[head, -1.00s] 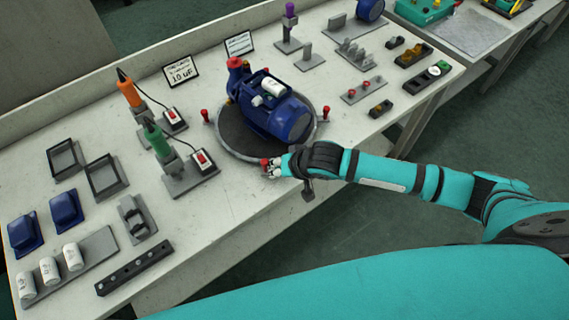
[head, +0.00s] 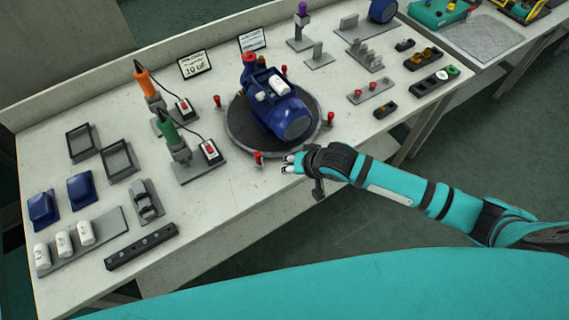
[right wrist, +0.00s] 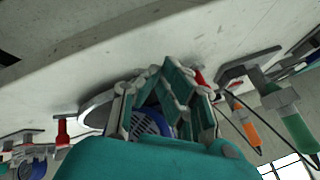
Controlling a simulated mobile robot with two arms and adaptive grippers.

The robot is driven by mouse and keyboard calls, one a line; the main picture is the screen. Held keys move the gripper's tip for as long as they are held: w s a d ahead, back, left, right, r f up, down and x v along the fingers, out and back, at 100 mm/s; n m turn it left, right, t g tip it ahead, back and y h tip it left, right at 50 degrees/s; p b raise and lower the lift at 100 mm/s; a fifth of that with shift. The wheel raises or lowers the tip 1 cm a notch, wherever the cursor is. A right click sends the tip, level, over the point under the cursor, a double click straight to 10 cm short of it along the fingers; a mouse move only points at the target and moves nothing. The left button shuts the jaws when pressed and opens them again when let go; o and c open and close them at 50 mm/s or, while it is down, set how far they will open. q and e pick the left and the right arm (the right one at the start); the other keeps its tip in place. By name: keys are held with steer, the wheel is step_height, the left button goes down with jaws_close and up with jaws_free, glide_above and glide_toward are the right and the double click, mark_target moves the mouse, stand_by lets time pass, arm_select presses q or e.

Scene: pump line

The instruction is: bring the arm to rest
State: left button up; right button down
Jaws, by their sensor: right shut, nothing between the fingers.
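My right gripper (head: 287,163) is just above the bench's front edge. It is shut and empty, with a small gap between it and the turntable's front red knob (head: 258,158). In the right wrist view its fingers (right wrist: 168,75) come together in the middle, and part of the turntable and pump shows behind them. The blue pump (head: 292,124) with a red flange sits on the round dark turntable (head: 243,133). My left gripper is not in view.
Green (head: 172,137) and orange (head: 146,83) tools stand on the left. The floor (head: 460,150) shows beyond the bench.

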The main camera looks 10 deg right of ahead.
steer(key=shift+s+r+n, duration=1.2)
steer(key=shift+s+r, duration=1.85)
steer(key=shift+s, duration=1.25)
steer(key=s+d+f+n+g+h, duration=0.2)
steer(key=s+d+f+g+h, duration=0.15)
steer(key=s+d, duration=0.7)
steer(key=s+a+f, duration=0.1)
steer(key=s+f, duration=0.1)
steer(key=f, duration=1.2)
steer(key=s+a+f, duration=0.1)
steer(key=s+f, duration=0.1)
steer(key=f, duration=1.1)
steer(key=s+d+f+g, duration=0.1)
steer(key=s+d+f, duration=0.2)
steer(key=s+f, duration=1.1)
steer(key=shift+s+f+g+b, duration=0.3)
steer(key=shift+s+f+g, duration=0.05)
steer(key=shift+s, duration=0.6)
steer(key=shift+d+h, duration=0.1)
steer(key=shift+h, duration=0.15)
